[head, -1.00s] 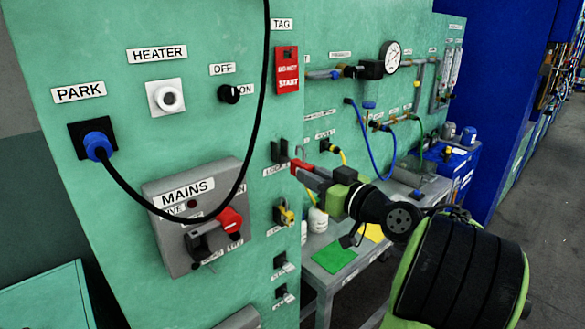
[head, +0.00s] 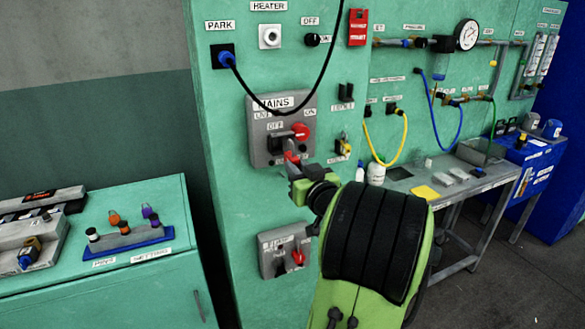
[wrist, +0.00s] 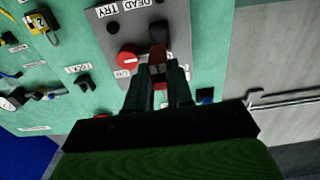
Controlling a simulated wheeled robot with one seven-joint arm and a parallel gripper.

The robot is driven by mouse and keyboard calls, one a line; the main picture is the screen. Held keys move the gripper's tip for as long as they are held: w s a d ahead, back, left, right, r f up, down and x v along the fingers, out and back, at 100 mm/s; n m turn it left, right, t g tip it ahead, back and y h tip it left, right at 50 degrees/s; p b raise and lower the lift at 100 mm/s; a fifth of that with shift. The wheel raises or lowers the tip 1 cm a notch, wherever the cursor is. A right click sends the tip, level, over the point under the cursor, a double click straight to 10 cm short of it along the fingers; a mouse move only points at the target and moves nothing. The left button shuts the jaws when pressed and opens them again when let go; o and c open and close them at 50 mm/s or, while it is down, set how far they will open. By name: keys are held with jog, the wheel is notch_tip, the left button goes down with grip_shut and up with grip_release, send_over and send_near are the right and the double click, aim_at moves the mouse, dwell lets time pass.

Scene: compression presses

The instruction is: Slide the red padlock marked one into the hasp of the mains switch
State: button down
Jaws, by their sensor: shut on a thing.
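My gripper (head: 296,172) is shut on the red padlock (head: 291,158) and holds it in front of the lower part of the grey mains switch box (head: 257,135). In the wrist view the padlock (wrist: 159,72) sits between the two dark fingers of the gripper (wrist: 158,80), next to the dark hasp (wrist: 158,33). The red switch knob (head: 301,131) is just beside and above the padlock in the head view; it also shows in the wrist view (wrist: 127,59). I cannot tell whether the shackle is in the hasp. The padlock's mark is not readable.
The dark lock hook (head: 346,94) to the right looks empty. A yellow padlock-like piece (head: 343,146) hangs right of the mains box. A black cable (head: 328,75) loops over the box. Another grey switch box (head: 270,262) is below. A green cabinet (head: 150,285) stands left.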

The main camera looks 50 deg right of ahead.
aim_at(286, 155)
jog(key=shift+b, duration=0.55)
jog(key=p+x, duration=0.1)
jog(key=x, duration=0.3)
jog(key=shift+r+p, duration=0.1)
jog(key=shift+p, duration=0.25)
jog(key=shift+x, duration=0.9)
jog(key=shift+b, duration=1)
jog(key=shift+w, duration=0.15)
dwell(0.3)
jog(key=shift+w+d, duration=0.25)
jog(key=shift+w, duration=0.05)
jog(key=shift+p+x, duration=0.45)
jog(key=shift+x, duration=0.75)
